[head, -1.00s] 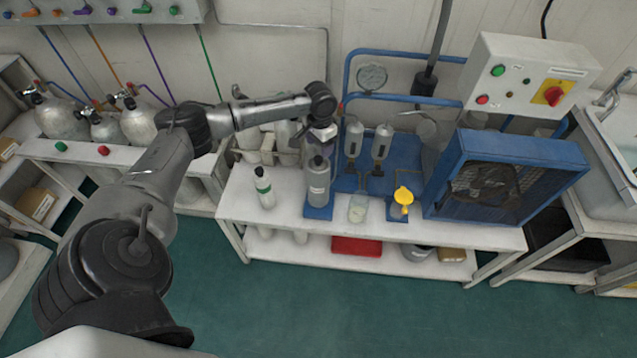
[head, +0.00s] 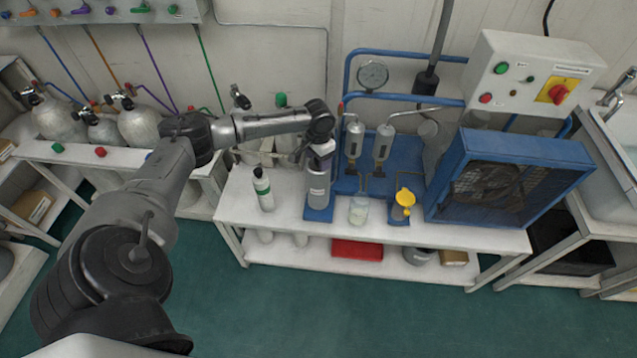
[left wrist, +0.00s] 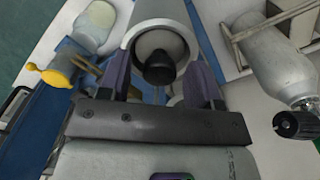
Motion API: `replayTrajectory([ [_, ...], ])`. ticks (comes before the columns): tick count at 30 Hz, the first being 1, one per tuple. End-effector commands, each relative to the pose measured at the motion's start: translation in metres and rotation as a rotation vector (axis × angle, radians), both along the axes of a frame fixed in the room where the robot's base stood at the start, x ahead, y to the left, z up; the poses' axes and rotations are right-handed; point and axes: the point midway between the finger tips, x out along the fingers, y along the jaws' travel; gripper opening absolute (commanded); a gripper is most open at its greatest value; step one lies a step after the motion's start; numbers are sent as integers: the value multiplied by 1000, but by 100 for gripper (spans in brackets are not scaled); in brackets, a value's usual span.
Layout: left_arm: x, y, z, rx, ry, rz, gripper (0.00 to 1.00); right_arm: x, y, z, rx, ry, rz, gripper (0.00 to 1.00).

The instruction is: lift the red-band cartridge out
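A grey upright housing (head: 318,190) stands on a small blue base on the bench. My left gripper (head: 320,150) points down right at its top. In the left wrist view, the housing's pale round rim (left wrist: 130,38) surrounds a grey cartridge top with a black knob (left wrist: 160,68). My left gripper's two fingers (left wrist: 160,85) are apart, one on each side of the knob; I cannot tell whether they touch anything. No red band shows. A white cartridge with a green band and black top (head: 263,190) stands to the left. My right gripper is not in view.
A glass jar (head: 359,209) and a yellow-topped fitting (head: 403,205) stand just right of the housing. Behind are blue pipes and a gauge (head: 372,74). A blue fan unit (head: 510,180) fills the bench's right side. Grey cylinders stand behind the arm.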

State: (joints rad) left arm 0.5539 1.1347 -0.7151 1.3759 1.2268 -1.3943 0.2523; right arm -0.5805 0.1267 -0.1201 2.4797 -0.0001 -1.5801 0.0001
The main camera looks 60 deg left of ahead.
Motion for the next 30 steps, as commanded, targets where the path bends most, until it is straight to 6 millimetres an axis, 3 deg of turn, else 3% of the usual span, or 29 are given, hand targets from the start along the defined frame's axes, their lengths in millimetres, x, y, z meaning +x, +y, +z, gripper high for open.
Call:
replayTrajectory([
  [2,0,0,0,0,0,0,50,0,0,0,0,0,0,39],
  [18,0,0,0,0,0,0,0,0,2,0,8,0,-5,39],
  [30,0,0,1,0,-2,0,0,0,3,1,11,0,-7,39],
])
